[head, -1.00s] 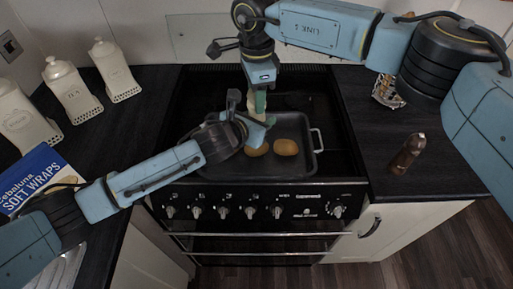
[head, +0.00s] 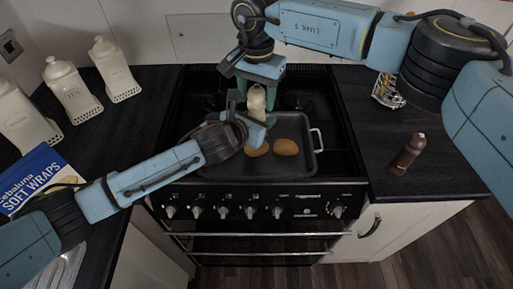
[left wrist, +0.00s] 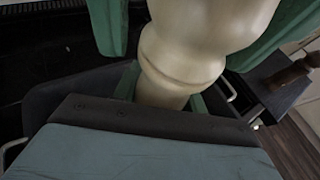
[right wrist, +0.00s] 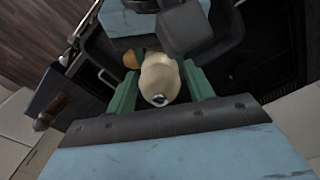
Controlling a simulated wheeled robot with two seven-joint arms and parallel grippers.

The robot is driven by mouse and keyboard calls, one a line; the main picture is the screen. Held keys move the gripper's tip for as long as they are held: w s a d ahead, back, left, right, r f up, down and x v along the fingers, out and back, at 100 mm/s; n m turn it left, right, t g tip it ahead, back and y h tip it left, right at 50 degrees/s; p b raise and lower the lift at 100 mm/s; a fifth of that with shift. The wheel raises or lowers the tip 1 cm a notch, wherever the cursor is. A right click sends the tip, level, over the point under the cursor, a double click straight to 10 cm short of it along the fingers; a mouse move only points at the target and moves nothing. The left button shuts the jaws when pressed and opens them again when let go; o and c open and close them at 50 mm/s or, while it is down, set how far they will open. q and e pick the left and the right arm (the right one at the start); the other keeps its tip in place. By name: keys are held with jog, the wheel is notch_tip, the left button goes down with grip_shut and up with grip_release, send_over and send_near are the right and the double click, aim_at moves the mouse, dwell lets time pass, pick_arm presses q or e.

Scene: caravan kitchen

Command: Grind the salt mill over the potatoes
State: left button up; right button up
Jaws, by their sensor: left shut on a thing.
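The pale cream salt mill (head: 257,99) stands upright above the black roasting tray (head: 225,172) on the cooker. My left gripper (head: 254,123) is shut on its lower body; the grip also shows in the left wrist view (left wrist: 163,92). My right gripper (head: 256,92) comes down from above, its green fingers spread on either side of the mill's top. In the right wrist view the mill's rounded head (right wrist: 160,80) with a metal knob sits between those fingers, with slight gaps. Two potatoes (head: 286,147) show in the tray, one partly behind my left gripper.
A dark brown mill (head: 407,154) stands on the right counter near a small patterned item (head: 387,91). Several white canisters (head: 72,90) and a soft wraps box (head: 38,178) are on the left counter. The tray's handle (head: 318,140) sticks out at right.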

jog(key=shift+o, duration=0.6)
jog(key=m, duration=0.6)
jog(key=shift+m, duration=0.3)
jog(key=m, duration=0.6)
jog(key=shift+r, duration=4.55)
pick_arm(q)
jog(key=shift+r, duration=0.15)
notch_tip(320, 180, up, 5)
jog(key=p, duration=0.5)
jog(key=shift+p, duration=0.4)
pick_arm(e)
notch_tip(320, 180, up, 6)
jog(key=shift+f, duration=0.2)
